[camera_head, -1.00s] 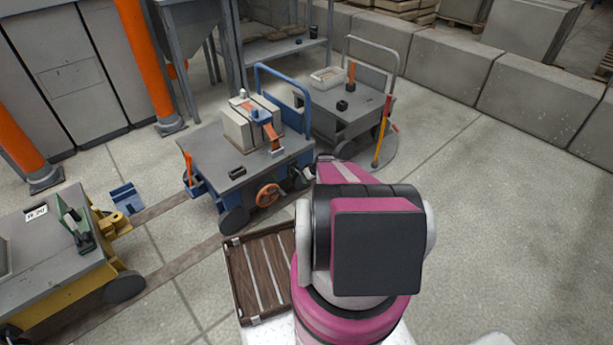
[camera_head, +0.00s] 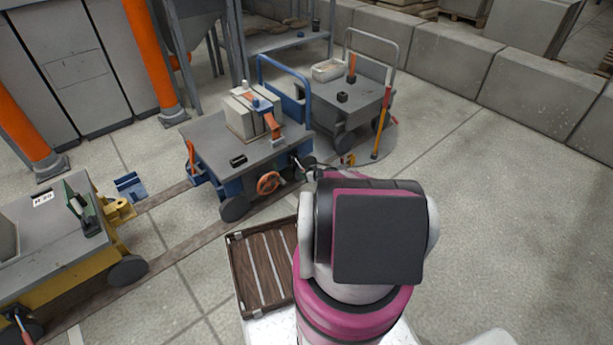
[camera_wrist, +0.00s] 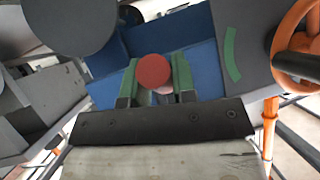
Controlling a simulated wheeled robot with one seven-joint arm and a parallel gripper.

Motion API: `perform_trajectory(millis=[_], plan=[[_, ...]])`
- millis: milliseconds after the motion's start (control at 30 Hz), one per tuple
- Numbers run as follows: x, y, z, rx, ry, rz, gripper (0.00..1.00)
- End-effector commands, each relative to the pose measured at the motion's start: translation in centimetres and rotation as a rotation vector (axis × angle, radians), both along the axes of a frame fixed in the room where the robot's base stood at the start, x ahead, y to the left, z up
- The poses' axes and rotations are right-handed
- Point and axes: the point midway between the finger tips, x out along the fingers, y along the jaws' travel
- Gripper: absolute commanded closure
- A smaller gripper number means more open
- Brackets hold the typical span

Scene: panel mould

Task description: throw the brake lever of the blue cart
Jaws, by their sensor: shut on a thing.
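The blue cart (camera_head: 231,150) stands in the middle of the head view, with an orange handwheel (camera_head: 268,182) on its near side. In the wrist view, a round red knob (camera_wrist: 153,69) sits between the green pads of my gripper (camera_wrist: 155,83). I take the knob for the end of the brake lever; its shaft is hidden. My gripper is shut on it, in front of blue cart panels (camera_wrist: 190,55). A green arc mark (camera_wrist: 231,55) is on the grey plate to the right. In the head view, my gripper (camera_head: 297,163) is small at the cart's right corner, largely behind my arm.
The handwheel (camera_wrist: 290,42) is close right of my gripper in the wrist view. A grey cart (camera_head: 360,100) stands behind the blue one, a yellow cart (camera_head: 75,275) at the left. A slatted wooden tray (camera_head: 235,275) lies in front. Floor at the right is clear.

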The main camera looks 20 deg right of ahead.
Motion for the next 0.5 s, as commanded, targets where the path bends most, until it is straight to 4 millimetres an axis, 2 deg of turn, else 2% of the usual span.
perform_trajectory(millis=[467,500], plan=[[0.26,-0.02,-0.22,0.003,-0.012,0.001,1.0],[0.26,-0.01,-0.23,0.003,-0.012,0.0,0.72]])
